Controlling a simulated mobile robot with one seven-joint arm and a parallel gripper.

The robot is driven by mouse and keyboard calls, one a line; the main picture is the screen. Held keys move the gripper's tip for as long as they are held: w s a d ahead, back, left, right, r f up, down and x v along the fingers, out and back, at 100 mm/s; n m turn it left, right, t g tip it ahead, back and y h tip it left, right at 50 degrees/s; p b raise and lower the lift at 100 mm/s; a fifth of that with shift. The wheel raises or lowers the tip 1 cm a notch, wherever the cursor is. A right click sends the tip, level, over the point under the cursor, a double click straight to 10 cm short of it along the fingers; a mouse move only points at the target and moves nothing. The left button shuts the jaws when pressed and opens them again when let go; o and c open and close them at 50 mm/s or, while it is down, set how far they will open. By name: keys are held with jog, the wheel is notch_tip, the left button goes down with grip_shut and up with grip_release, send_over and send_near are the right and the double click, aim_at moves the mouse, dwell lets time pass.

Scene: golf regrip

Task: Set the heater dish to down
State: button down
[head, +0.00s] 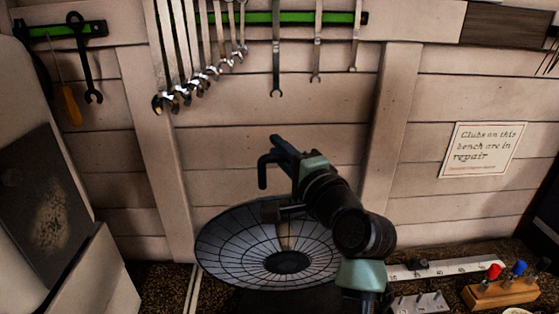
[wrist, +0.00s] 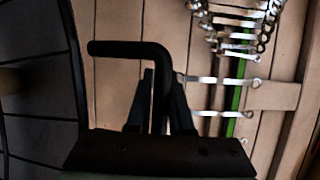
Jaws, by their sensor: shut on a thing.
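The heater dish (head: 225,250) is a wide, round, gridded dish with a dark hub, below my gripper in the head view. Its gridded face shows to the head camera, and my arm covers its right part. Part of the dish and its dark rim also show at the left of the wrist view (wrist: 35,75). A black bent handle (head: 263,172) sticks out left of my gripper (head: 284,147). In the wrist view, the handle (wrist: 120,48) runs down between the fingers (wrist: 162,82), which are shut on it. Where the handle joins the dish is hidden.
Several wrenches (head: 277,60) hang on a green-striped rail on the plank wall behind. An orange-handled screwdriver (head: 69,105) hangs at left. A wooden block (head: 503,293) with coloured handles and a white ruler (head: 440,266) lie on the bench at right. A paper sign (head: 483,149) is on the wall.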

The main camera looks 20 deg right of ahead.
jog(key=shift+s+a+f+t+b, duration=0.2)
jog(key=shift+s+f+t+b, duration=0.1)
jog(key=shift+s+f+b, duration=0.45)
jog(key=shift+r+b, duration=0.3)
jog(key=shift+b, duration=0.05)
jog(key=c, duration=1.3)
grip_release()
jog(key=o, duration=0.5)
jog(key=shift+r, duration=0.1)
jog(key=shift+s, duration=0.15)
